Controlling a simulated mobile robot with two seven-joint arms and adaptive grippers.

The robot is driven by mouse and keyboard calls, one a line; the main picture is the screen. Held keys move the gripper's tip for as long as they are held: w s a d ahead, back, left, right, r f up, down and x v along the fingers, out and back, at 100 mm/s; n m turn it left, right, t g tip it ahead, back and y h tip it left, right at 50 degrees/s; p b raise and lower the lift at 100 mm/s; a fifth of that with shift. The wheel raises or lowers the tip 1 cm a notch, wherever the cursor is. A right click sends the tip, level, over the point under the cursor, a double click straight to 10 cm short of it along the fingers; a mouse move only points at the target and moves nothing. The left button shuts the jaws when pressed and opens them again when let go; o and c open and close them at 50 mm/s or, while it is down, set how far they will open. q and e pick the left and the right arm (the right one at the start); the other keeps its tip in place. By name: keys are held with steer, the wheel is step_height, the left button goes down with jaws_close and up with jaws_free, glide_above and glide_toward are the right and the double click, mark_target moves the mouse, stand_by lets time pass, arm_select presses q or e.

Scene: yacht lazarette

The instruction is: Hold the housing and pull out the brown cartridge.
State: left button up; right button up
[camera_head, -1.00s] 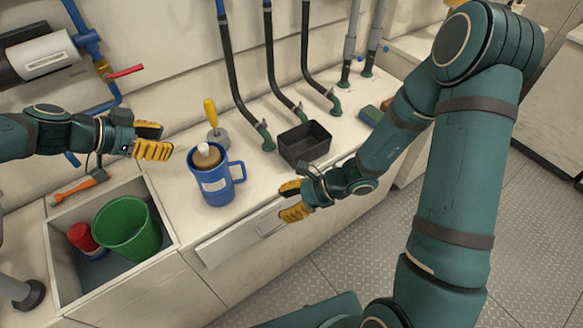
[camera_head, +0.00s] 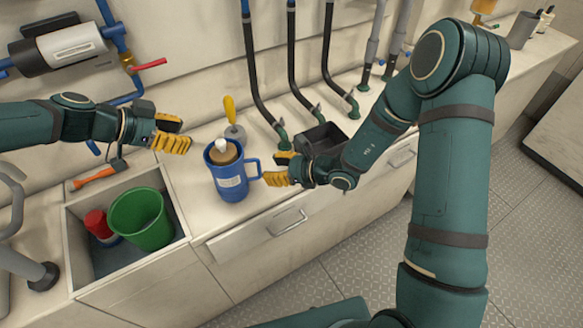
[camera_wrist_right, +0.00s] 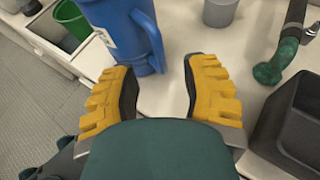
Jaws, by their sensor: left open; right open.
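The blue housing (camera_head: 232,185) stands upright on the counter, with a handle on its right side and a pale label on its front. The brown cartridge (camera_head: 224,152) sits inside it, with its top and a white knob showing above the rim. My left gripper (camera_head: 180,136) is open and empty, up and to the left of the housing. My right gripper (camera_head: 272,170) is open beside the housing's handle. In the right wrist view the housing (camera_wrist_right: 122,30) shows just beyond the open yellow fingers (camera_wrist_right: 160,85), its handle lying ahead of the gap between them.
A black bin (camera_head: 325,138) stands on the counter to the right, partly behind my right arm. A yellow-handled tool (camera_head: 230,110) stands behind the housing. An open sink well at left holds a green bucket (camera_head: 140,220) and a red can (camera_head: 97,223). Black hoses rise behind.

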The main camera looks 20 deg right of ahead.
steer(key=shift+x, duration=2.25)
jaws_close()
